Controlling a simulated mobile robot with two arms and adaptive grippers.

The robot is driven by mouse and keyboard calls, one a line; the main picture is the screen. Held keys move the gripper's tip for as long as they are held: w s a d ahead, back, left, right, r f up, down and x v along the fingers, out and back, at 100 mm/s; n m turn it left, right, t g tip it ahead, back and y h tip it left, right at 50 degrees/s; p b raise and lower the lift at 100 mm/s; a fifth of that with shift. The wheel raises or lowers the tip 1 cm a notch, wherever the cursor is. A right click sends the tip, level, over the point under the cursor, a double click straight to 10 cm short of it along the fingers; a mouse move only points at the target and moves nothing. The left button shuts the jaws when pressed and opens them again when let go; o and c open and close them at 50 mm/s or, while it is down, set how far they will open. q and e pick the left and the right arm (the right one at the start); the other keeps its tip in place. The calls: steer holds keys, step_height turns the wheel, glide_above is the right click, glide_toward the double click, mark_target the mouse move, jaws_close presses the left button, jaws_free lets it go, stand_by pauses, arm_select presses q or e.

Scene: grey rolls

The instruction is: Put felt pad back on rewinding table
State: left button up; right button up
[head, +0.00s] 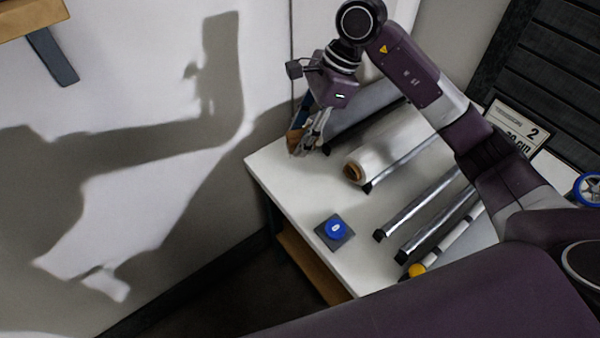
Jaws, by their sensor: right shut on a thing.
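The rewinding table (290,196) is a white table with metal bars and rolls across its top. My right gripper (305,142) is at the table's far left corner, by the wall, pointing down. It is shut on a small brown and dark-blue thing (294,139), partly hidden by the fingers. I cannot tell whether this is the felt pad, or whether it touches the table. A dark grey square pad (347,239) lies flat near the front left edge, with a round blue piece (335,229) on it. My left gripper is not in view.
A whitish roll with a brown core (355,172) lies right of my right gripper, with a grey roll (372,105) behind it. Metal bars (420,205) and a yellow-ended rod (417,270) lie to the right. White tabletop is bare between gripper and square pad.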

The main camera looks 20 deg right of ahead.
step_height(320, 180, down, 13)
steer(key=shift+f+p, duration=0.2)
steer(key=shift+p, duration=0.8)
steer(key=shift+f, duration=0.1)
steer(key=o, duration=1.1)
